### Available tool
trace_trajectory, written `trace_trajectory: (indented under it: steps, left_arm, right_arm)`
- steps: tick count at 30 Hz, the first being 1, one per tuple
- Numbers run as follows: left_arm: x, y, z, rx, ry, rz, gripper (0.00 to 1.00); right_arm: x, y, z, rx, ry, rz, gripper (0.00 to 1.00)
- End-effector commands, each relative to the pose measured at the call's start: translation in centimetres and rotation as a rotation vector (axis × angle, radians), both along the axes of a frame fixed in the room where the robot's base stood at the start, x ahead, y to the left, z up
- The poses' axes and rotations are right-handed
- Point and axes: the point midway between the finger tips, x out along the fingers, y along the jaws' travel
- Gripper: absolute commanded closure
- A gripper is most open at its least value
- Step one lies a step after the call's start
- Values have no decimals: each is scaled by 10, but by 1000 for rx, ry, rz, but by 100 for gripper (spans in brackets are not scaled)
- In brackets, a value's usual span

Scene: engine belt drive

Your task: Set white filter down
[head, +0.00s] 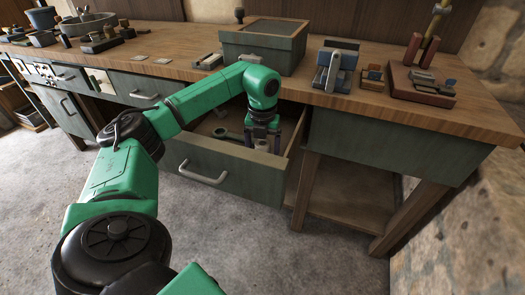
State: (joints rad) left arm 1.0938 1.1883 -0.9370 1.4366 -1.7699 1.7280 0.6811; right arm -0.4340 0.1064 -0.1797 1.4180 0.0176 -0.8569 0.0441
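My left gripper (262,138) points down into the open drawer (235,177) of the bench. Its dark fingers are low inside the drawer, near the front wall. A small pale patch shows around the fingertips, but it is too small to say whether it is the white filter. I cannot make out the white filter clearly anywhere else in the head view. The fingers are too small and dark to tell whether they are open or shut on something. My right gripper is not in view.
A wrench-like tool (222,132) lies in the drawer left of the gripper. The wooden benchtop (190,62) holds a green-grey box (265,40), a blue-grey fixture (336,66) and a reddish stand (420,84). Grey floor in front is clear.

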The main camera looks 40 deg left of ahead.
Motion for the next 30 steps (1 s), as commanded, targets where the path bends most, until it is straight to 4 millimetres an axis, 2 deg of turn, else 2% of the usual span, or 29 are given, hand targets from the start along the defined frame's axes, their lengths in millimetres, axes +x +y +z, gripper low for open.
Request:
trace_trajectory:
  steps: [8, 11, 14, 18, 22, 26, 30]
  left_arm:
    - [0, 0, 1, 0, 0, 0, 17]
    - [1, 0, 10, 0, -1, 0, 17]
    - [1, 0, 31, -1, -4, 0, 17]
    - [1, 0, 72, -1, -5, 0, 17]
    - [1, 0, 104, 0, -4, 1, 17]
    - [1, -1, 121, 0, -1, -1, 17]
    - [0, 0, 124, 0, 0, -1, 17]
  right_arm:
    - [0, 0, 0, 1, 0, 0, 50]
    - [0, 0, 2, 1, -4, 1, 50]
    - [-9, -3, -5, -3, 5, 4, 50]
    - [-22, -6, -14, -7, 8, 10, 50]
    - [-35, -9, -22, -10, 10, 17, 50]
    - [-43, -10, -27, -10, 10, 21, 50]
    - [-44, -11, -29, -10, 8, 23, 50]
